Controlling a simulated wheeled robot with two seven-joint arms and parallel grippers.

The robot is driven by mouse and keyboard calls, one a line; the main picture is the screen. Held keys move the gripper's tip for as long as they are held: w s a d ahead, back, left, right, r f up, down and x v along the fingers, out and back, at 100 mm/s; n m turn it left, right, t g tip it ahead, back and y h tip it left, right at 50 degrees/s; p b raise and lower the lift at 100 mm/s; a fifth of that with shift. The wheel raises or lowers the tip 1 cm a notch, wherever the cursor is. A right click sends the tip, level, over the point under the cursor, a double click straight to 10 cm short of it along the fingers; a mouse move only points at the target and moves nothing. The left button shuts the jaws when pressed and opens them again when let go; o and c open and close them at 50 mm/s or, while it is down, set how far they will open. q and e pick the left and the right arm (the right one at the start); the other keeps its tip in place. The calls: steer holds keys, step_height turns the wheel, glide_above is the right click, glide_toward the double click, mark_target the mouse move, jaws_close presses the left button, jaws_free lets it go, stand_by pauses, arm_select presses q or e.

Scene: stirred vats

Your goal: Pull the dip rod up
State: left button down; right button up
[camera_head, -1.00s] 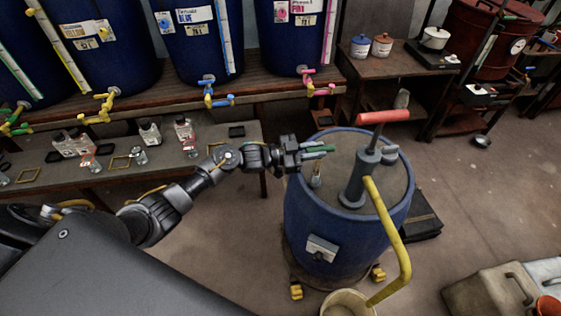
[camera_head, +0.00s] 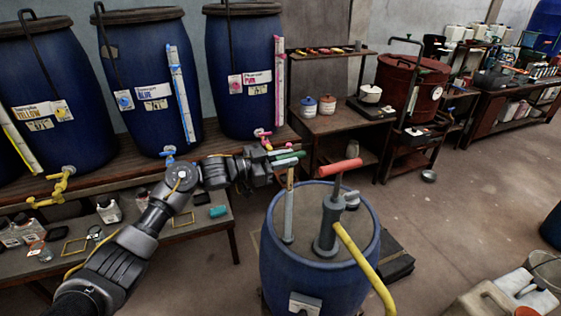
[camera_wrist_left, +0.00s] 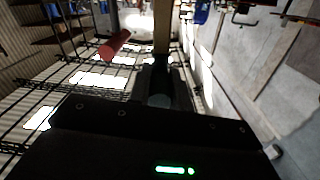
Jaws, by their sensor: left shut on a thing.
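The dip rod (camera_head: 288,215) stands nearly upright out of the lid of the blue drum (camera_head: 307,273), left of the pump. A long length of it shows above the lid, and its lower end is hidden in the drum. My left gripper (camera_head: 285,160) is shut on the rod's top, by a green handle-like piece, high above the lid. In the left wrist view a grey round piece (camera_wrist_left: 160,100) sits between the dark jaws. My right gripper is not in view.
A grey hand pump (camera_head: 328,228) with a red handle (camera_head: 339,168) and yellow spout (camera_head: 363,262) stands close right of the rod. Blue vats (camera_head: 150,75) line the back bench. Jerrycans (camera_head: 500,295) stand at front right. The floor right of the drum is mostly clear.

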arm_select(q)
steer(key=shift+r, duration=0.35)
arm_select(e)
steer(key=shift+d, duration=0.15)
arm_select(q)
steer(key=c, duration=1.7)
jaws_free()
steer(key=o, duration=0.4)
steer(key=shift+d, duration=0.2)
steer(key=shift+a+f, duration=0.2)
steer(key=shift+a, duration=0.25)
steer(key=b+v, duration=0.3)
steer(key=v, duration=0.7)
steer(key=shift+r+b, duration=0.2)
steer(key=shift+b, duration=0.2)
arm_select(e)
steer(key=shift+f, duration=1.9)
arm_select(q)
steer(key=shift+s, duration=0.1)
